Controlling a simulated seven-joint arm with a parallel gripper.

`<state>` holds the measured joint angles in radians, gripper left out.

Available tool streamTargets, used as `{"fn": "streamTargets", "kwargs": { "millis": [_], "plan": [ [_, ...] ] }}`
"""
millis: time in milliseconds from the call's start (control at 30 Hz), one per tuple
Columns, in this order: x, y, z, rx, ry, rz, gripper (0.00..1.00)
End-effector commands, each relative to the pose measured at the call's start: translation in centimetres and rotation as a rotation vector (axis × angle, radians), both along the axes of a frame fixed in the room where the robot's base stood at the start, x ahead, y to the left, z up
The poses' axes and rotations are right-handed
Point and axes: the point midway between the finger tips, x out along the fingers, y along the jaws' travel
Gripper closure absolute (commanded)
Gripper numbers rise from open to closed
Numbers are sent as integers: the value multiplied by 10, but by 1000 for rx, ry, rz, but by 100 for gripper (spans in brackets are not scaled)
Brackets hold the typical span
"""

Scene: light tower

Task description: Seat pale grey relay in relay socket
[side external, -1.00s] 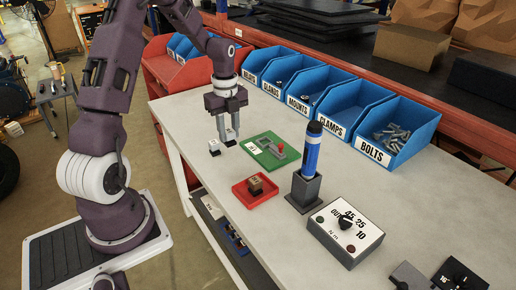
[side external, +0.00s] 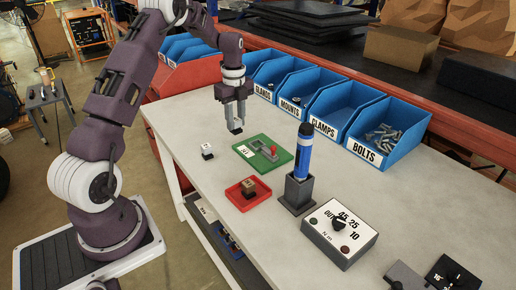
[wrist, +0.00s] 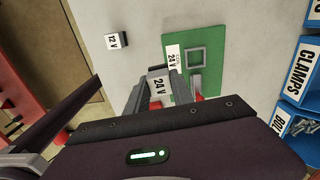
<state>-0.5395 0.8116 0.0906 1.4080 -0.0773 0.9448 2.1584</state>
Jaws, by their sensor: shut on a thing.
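My gripper (side external: 236,122) is shut on a relay, pale grey on top and marked 24 V in the wrist view (wrist: 160,84). It hangs above the table, behind and left of the green board (side external: 244,148) in the side view. The relay's underside looks dark. The board carries a grey square relay socket (wrist: 197,57), a label that reads 24 V and a red-tipped lever (side external: 272,151). The socket looks empty in the wrist view, and the held relay is apart from it. My gripper partly hides the board's near end there.
A white-topped 12 V relay (wrist: 117,40) stands on the table left of the board. A red tray (side external: 233,195) holds a brown relay. Blue bins (side external: 385,130) line the back. A dial box (side external: 340,230) sits front right.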

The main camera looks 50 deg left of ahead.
Motion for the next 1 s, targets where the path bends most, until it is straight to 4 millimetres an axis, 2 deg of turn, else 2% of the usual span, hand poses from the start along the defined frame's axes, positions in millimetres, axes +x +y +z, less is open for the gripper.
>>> {"fn": "streamTargets", "kwargs": {
  "millis": [33,100,200,300,367,500,667,800,867,1000],
  "plan": [
    [19,3,1,5,-2,-4,100],
    [41,3,4,6,-6,-14,100],
    [64,-2,9,8,-12,-40,100],
    [75,-6,9,8,-14,-58,100],
    [78,-8,-1,7,-13,-63,100],
    [77,-8,-35,7,-12,-62,100],
    [78,-8,-56,7,-15,-63,100],
    [78,-7,-81,8,-14,-63,100],
    [78,-7,-87,8,-16,-62,100],
    [78,-7,-87,9,-18,-62,100]
  ]
}}
